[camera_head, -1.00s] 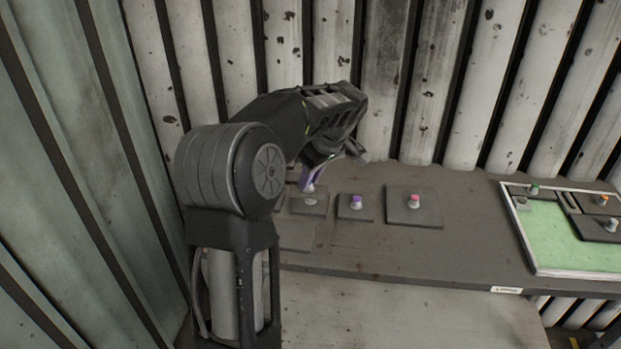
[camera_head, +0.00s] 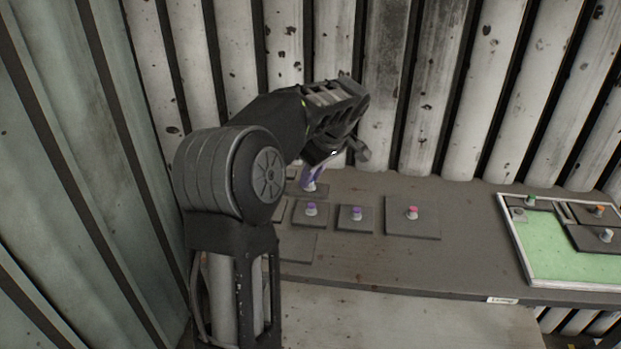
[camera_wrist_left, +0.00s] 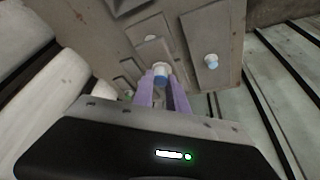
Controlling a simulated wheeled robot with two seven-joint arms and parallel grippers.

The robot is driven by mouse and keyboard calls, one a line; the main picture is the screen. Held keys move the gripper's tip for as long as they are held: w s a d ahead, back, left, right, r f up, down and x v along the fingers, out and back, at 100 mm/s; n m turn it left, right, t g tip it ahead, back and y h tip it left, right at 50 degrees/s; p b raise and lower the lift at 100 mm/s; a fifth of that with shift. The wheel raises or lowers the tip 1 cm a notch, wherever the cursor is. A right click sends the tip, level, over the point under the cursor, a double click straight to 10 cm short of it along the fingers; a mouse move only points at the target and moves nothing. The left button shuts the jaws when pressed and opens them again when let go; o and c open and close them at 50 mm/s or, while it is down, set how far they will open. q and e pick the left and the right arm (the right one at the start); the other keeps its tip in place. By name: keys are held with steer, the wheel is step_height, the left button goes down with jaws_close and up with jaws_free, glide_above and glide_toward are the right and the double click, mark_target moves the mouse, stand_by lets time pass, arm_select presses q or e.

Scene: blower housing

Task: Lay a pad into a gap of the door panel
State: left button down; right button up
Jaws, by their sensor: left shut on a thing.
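My left gripper (camera_head: 311,176), with purple fingers, is shut on the knob of a small grey pad (camera_head: 322,190) above the back left of the bench. The left wrist view shows the fingers (camera_wrist_left: 164,88) around a white and blue knob (camera_wrist_left: 161,70); much of that pad is hidden in the head view. The door panel (camera_head: 531,262) lies at the right, with a pale frame, a bare green area and grey pads inside. My right gripper is not in view.
A flat grey plate (camera_head: 298,246) lies at the front left. The bench between the pink-knobbed pad and the panel is clear. Ribbed walls stand behind and left.

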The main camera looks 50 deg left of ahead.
arm_select(q)
steer(key=shift+r, duration=0.35)
steer(key=w+d+f+m+t+h, duration=0.2)
steer(key=d+m, duration=0.7)
steer(key=d, duration=0.7)
steer(key=w+d+f+m+t+h, duration=0.2)
steer(key=w+d+f+m, duration=0.2)
steer(key=d+m, duration=0.5)
steer(key=d, duration=0.8)
steer(key=shift+w+f+t, duration=0.15)
steer(key=shift+t, duration=0.25)
